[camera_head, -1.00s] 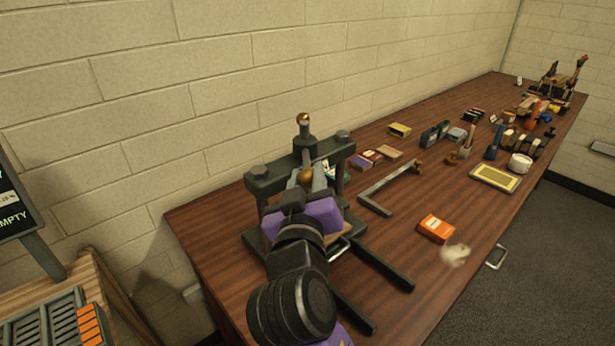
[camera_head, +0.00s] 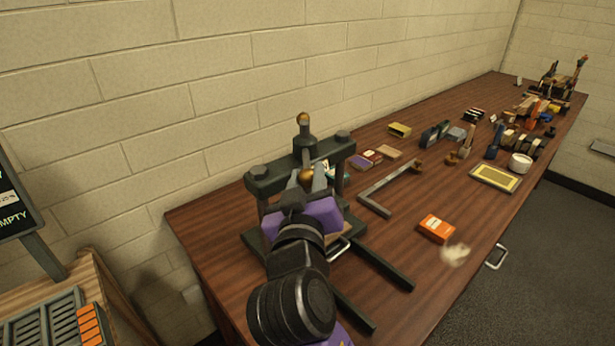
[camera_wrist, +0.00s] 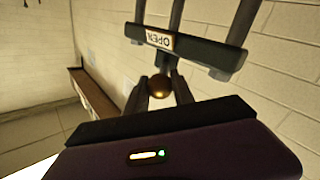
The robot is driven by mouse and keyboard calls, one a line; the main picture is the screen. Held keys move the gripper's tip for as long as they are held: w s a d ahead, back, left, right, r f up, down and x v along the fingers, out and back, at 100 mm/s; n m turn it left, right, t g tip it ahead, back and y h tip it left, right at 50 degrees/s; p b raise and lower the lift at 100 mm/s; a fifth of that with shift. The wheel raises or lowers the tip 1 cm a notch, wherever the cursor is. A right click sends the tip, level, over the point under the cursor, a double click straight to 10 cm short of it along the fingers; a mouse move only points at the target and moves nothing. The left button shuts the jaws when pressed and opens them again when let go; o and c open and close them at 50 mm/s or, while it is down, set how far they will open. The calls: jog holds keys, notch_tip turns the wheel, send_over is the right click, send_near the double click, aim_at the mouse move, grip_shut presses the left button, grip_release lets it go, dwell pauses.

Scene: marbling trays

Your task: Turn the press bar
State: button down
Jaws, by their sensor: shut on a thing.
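The press (camera_head: 262,184) is a dark frame with two posts and a crossbeam, standing at the near left end of the workbench. Its press bar carries brass balls; the far ball (camera_head: 303,118) stands above the crossbeam. My gripper (camera_head: 306,180) is shut on the near brass ball (camera_head: 305,174) of the bar. In the wrist view the ball (camera_wrist: 161,86) sits between my two fingers (camera_wrist: 161,92), in front of the press frame (camera_wrist: 190,48) with an "OPEN" label (camera_wrist: 158,41). My arm hides the lower middle of the press.
The brown workbench (camera_head: 420,275) runs along a block wall. A metal angle bracket (camera_head: 388,188), an orange box (camera_head: 436,228) and a whitish wad (camera_head: 455,254) lie right of the press. Two dark rails (camera_head: 382,264) reach toward the front. Several small items and a framed screen (camera_head: 496,178) stand farther back.

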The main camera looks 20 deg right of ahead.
dwell(0.4)
jog(key=a+m+g+h+b, duration=0.1)
jog(key=w+a+m+g+h+b, duration=0.1)
jog(key=h, duration=0.1)
jog(key=w+a+m+g+h+b, duration=0.1)
jog(key=b, duration=0.1)
jog(key=shift+w+a+f+m+h, duration=0.1)
jog(key=shift+a+f+m+h, duration=0.1)
jog(key=shift+a+m+h, duration=0.1)
jog(key=shift+w+a+r+m+g+h+b, duration=0.15)
jog(key=shift+w+a+m+g+h+b, duration=0.35)
jog(key=shift+g, duration=0.3)
jog(key=shift+s+d, duration=0.1)
jog(key=shift+s, duration=0.05)
jog(key=c, duration=1.1)
grip_release()
jog(key=shift+s+d, duration=0.1)
